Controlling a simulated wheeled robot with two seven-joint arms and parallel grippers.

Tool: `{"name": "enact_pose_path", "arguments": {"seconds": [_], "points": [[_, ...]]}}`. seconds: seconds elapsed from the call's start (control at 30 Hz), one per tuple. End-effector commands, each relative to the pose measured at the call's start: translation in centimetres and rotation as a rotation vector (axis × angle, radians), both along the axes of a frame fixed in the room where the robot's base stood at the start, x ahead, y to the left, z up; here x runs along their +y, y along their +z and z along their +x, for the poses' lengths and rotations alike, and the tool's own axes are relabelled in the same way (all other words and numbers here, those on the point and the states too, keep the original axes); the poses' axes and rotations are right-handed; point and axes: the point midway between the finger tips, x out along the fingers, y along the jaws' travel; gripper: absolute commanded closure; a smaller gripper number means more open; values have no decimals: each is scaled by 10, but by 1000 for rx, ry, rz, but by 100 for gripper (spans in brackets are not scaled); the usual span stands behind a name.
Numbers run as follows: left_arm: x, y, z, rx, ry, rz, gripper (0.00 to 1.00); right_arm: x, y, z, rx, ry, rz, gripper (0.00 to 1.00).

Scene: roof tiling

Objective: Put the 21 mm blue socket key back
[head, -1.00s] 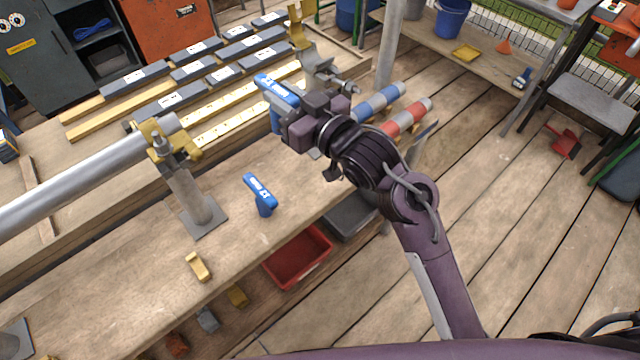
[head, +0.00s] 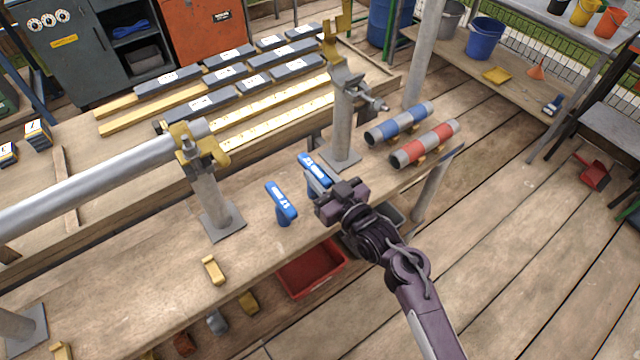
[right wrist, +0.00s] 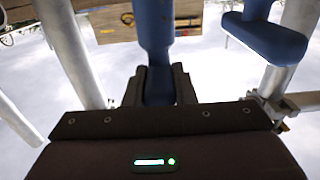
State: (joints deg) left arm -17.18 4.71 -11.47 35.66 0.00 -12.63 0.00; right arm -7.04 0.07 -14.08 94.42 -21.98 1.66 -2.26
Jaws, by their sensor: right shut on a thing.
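My right gripper (head: 333,196) is shut on a blue T-handled socket key (head: 315,170). The key is upright, its pale-lettered handle on top, at the bench's front edge before the right post. In the right wrist view, the jaws (right wrist: 159,88) close on its blue shaft (right wrist: 153,30). Its lower end is hidden, so I cannot tell whether it touches the bench. A second blue key (head: 282,201) stands upright to its left, apart from it; it also shows in the wrist view (right wrist: 264,38). I cannot read the sizes surely. My left gripper is not in view.
The wooden bench (head: 150,275) carries metal posts with brass clamps (head: 200,145) and a long grey pipe (head: 90,182). Blue-grey (head: 399,122) and red-grey (head: 424,143) cylinders lie right of the held key. A brass block (head: 213,270) lies front left. A red bin (head: 312,275) sits below.

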Motion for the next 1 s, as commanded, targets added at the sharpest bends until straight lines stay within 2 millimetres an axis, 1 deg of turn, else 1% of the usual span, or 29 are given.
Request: {"name": "enact_pose_path", "arguments": {"seconds": [0.1, 0.2, 0.3, 0.5, 0.63, 0.67, 0.8, 0.83, 1.0], "points": [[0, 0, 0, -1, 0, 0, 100, 0, -18, 0, 3, 0, 0, 100], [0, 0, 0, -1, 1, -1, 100, 0, -29, 0, 1, -1, 1, 100], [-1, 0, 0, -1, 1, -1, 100, 0, -33, 0, 0, 0, 1, 100], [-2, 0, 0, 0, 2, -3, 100, 0, -33, 0, 0, 0, 1, 100], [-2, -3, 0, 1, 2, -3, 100, 0, -37, 0, 0, 0, 1, 100], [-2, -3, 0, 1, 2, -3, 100, 0, -38, 0, 2, 0, 0, 75], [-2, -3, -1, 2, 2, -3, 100, 0, -37, 0, 2, 0, 0, 57], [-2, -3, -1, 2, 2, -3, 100, 0, -37, 0, 2, 0, 0, 55], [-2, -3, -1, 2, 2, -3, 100, 0, -37, 0, 2, 0, 0, 55]]}}
